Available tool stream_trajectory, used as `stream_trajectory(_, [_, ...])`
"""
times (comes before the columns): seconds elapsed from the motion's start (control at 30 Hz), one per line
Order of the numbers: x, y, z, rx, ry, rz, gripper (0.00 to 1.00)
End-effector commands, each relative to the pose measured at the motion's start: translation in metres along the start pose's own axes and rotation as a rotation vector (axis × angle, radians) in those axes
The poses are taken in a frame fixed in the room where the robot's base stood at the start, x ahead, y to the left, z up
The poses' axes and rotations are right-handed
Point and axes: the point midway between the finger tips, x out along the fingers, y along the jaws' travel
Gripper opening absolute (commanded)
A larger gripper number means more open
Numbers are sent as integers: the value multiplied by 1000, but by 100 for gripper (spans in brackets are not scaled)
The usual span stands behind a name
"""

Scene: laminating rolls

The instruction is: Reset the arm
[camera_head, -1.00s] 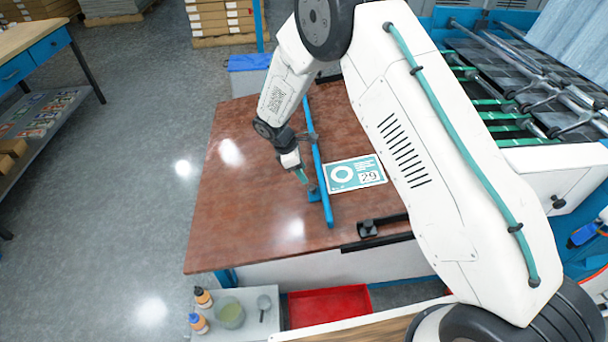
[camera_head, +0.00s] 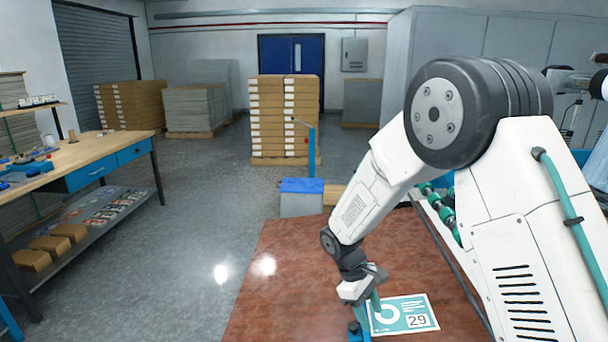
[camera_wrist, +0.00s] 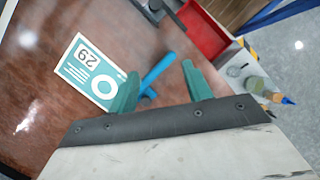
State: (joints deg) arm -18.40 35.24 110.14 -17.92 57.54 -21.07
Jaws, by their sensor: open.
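My gripper (camera_head: 366,312) is low over the reddish-brown table (camera_head: 285,262), at the lower middle of the head view. In the wrist view my gripper (camera_wrist: 160,88) shows two teal fingers spread apart with nothing held between them. A blue bar (camera_wrist: 158,70) lies beyond and between the fingertips; I cannot tell whether they touch it. In the head view only a small blue part (camera_head: 358,328) of it shows beside the gripper. A teal and white card marked 29 (camera_head: 404,315) lies flat on the table, right of the gripper; it also shows in the wrist view (camera_wrist: 90,72).
A red tray (camera_wrist: 203,30) is beyond the table edge in the wrist view. A wooden workbench (camera_head: 80,152) stands at the left. Stacked boxes on a pallet (camera_head: 284,115) and a blue-topped box (camera_head: 302,198) are behind the table. Floor between them is clear.

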Motion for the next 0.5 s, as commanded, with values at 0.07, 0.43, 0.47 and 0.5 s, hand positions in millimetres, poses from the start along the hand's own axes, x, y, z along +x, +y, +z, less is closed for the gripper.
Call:
stream_trajectory(0.07, [-24, -7, 34, 91, 17, -24, 50])
stream_trajectory(0.43, [-94, -63, 183, 482, 114, -142, 50])
stream_trajectory(0.47, [-97, -68, 194, 509, 125, -151, 50])
stream_trajectory(0.5, [-101, -75, 208, 543, 141, -161, 50])
